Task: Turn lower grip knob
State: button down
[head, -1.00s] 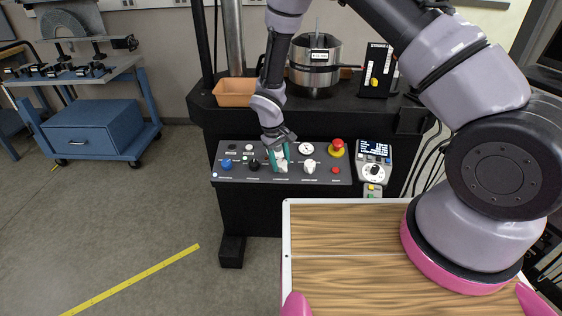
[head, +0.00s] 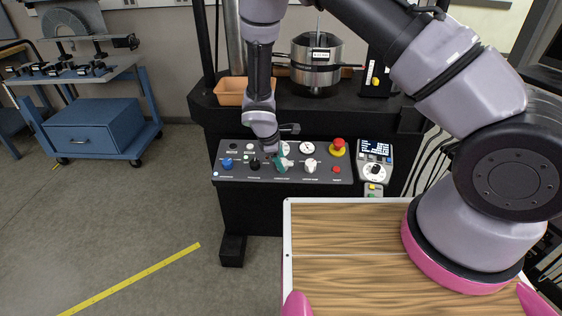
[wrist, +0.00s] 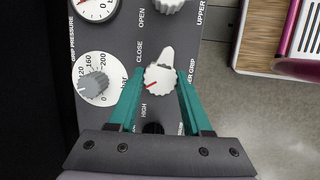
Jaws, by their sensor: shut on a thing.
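The lower grip knob (wrist: 160,78) is white with a red mark and a pointed handle. In the wrist view it sits between my gripper's two teal fingers (wrist: 158,92), beside a partly hidden label ending in "ER GRIP". The handle points up and slightly right, toward the fingertips' far side. My gripper (head: 281,163) is shut on this knob at the panel. In the head view the fingers and wrist hide most of the knob.
The control panel (head: 230,175) carries several other controls. A second white knob (head: 310,165) is close on the right. A red emergency button (head: 338,144) and a handheld pendant (head: 375,160) are farther right. A wooden tabletop (head: 340,225) lies in front.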

jog(key=shift+n+t, duration=0.3)
jog(key=shift+n, duration=0.7)
jog(key=shift+c, duration=1.7)
grip_release()
jog(key=v, duration=1)
jog(key=shift+s+r, duration=0.2)
jog(key=shift+r, duration=0.15)
